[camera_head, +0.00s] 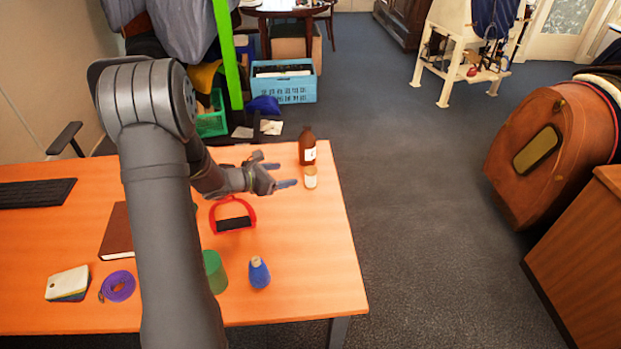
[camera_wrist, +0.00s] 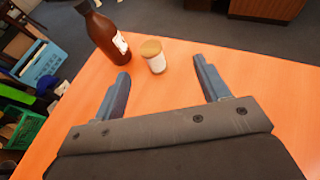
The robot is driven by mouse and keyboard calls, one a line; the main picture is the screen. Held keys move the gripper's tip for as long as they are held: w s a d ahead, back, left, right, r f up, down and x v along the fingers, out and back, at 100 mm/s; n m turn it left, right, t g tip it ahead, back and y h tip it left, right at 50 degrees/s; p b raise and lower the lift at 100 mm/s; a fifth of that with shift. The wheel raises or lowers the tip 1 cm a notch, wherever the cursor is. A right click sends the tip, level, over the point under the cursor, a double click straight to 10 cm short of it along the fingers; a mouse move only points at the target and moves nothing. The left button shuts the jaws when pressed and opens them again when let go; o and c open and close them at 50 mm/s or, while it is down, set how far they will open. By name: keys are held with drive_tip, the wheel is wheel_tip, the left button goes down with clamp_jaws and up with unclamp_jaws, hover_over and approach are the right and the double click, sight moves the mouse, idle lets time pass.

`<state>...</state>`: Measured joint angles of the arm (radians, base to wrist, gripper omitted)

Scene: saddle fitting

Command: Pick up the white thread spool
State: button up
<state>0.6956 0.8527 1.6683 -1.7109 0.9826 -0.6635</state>
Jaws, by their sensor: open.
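The white thread spool (camera_head: 310,177) stands upright on the orange table, near its right edge, with a tan top. In the wrist view the spool (camera_wrist: 155,62) is just beyond the fingertips, roughly between them. My gripper (camera_head: 287,174) is open and empty, to the left of the spool in the head view and low over the table. Its two blue-grey fingers are spread in the wrist view (camera_wrist: 163,76), and I see no contact with the spool.
A brown bottle (camera_head: 307,148) stands close behind the spool.

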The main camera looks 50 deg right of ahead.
sight(310, 171)
drive_tip(key=d+f, duration=0.2)
drive_tip(key=d, duration=0.2)
drive_tip(key=d+f+n+t, duration=0.1)
drive_tip(key=d+f, duration=0.2)
drive_tip(key=d, duration=0.2)
drive_tip(key=d+f+n+t, duration=0.1)
drive_tip(key=d+f, duration=0.2)
drive_tip(key=d, duration=0.1)
drive_tip(key=shift+s+d, duration=0.15)
drive_tip(key=shift+s, duration=0.05)
drive_tip(key=c, duration=1.1)
drive_tip(key=shift+r+h, duration=0.1)
drive_tip(key=shift+h, duration=0.2)
